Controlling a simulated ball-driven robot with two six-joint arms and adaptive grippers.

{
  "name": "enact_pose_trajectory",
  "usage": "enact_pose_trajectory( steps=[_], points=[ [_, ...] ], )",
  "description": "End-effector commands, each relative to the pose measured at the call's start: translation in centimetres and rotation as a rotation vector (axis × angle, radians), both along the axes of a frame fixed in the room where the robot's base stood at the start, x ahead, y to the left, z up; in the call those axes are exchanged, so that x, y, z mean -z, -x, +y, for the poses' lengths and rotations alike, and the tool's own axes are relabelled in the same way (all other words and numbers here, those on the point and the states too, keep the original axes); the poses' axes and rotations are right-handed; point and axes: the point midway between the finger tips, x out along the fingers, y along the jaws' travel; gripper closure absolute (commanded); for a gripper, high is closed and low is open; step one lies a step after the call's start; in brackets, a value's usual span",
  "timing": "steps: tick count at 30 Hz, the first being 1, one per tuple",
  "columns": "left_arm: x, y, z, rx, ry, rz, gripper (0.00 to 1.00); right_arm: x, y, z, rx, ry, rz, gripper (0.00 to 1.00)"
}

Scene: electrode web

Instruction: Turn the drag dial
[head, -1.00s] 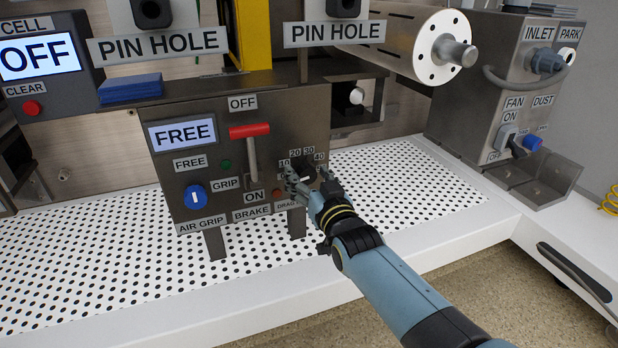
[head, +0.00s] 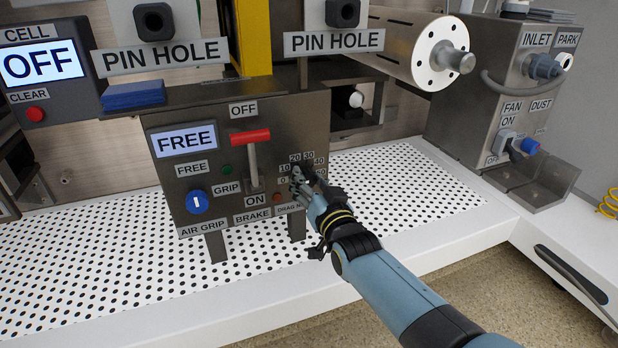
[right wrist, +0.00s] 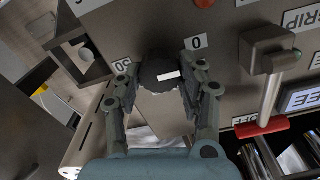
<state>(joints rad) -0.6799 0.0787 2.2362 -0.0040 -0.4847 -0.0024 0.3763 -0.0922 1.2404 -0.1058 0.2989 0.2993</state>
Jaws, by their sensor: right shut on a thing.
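The drag dial (right wrist: 160,66) is a dark round knob with a white pointer mark, on the front of a grey control box (head: 200,110). My right gripper (right wrist: 158,80) has one finger on each side of the knob and is shut on it. In the head view my right gripper (head: 303,188) covers much of the dial (head: 303,172). Scale labels from 0 up to 40 show around it there. In the right wrist view a 0 label and a 50 label flank the knob. My left gripper is not in view.
Left of the dial are a red-handled brake lever (head: 250,136), a blue air grip knob (head: 197,201) and a FREE display (head: 184,140). The perforated white table (head: 100,270) is clear in front. A fan and dust box (head: 515,90) stands at right.

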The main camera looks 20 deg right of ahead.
Motion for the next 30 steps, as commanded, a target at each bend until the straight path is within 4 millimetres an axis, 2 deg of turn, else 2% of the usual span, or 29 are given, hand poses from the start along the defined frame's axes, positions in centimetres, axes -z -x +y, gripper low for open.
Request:
enact_pose_trajectory(
  steps=[1,9,30],
  points=[
    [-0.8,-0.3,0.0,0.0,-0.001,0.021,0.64,-0.4,-0.1,0.0,-0.001,-0.039,0.0,0.93],
    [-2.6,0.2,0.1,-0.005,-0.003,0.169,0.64,-0.3,-0.1,-0.1,0.0,-0.294,0.009,0.93],
    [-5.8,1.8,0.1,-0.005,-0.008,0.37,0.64,0.1,0.0,-0.2,0.0,-0.935,0.032,0.93]
  ],
)
